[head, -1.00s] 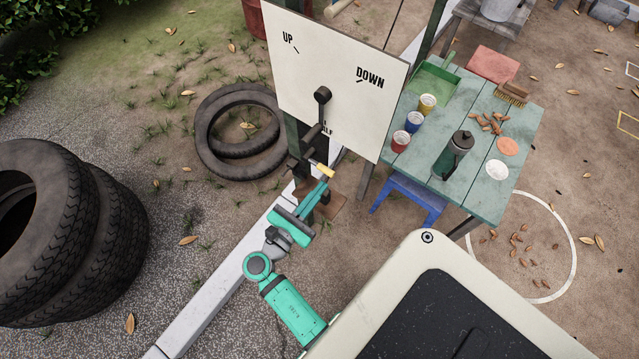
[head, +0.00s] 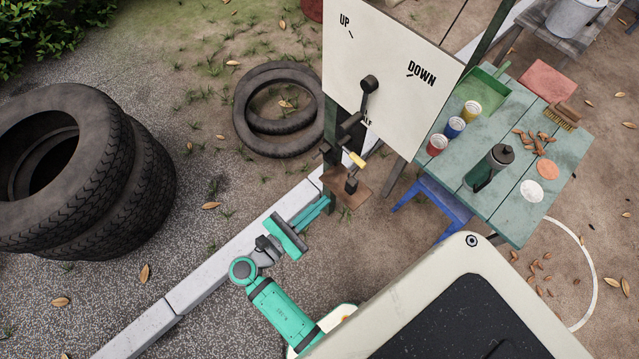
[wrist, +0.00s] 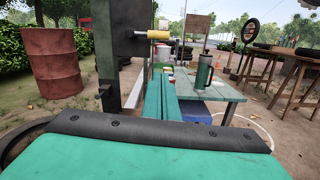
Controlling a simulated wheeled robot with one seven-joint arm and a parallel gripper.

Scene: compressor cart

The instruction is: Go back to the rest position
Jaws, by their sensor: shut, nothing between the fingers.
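My gripper (head: 318,208) is teal and points up and right in the head view, above the pale kerb. Its fingers are together and empty. In the wrist view its fingers (wrist: 160,100) show as a closed pair pointing away. A white board (head: 390,75) marked UP and DOWN stands on a post, with a dark crank lever (head: 368,90) on its front. Below the board is a yellow handle (head: 357,159), which also shows in the wrist view (wrist: 158,35). My gripper is apart from the handle, below and left of it in the head view.
A green table (head: 505,215) with cups and a dark green flask (head: 489,168) stands right of the board. A blue stool (head: 440,205) is beneath it. Stacked tyres (head: 85,180) stand at left, and more tyres (head: 278,110) lie behind the kerb (head: 215,265). A rusty barrel (wrist: 53,62) stands at left in the wrist view.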

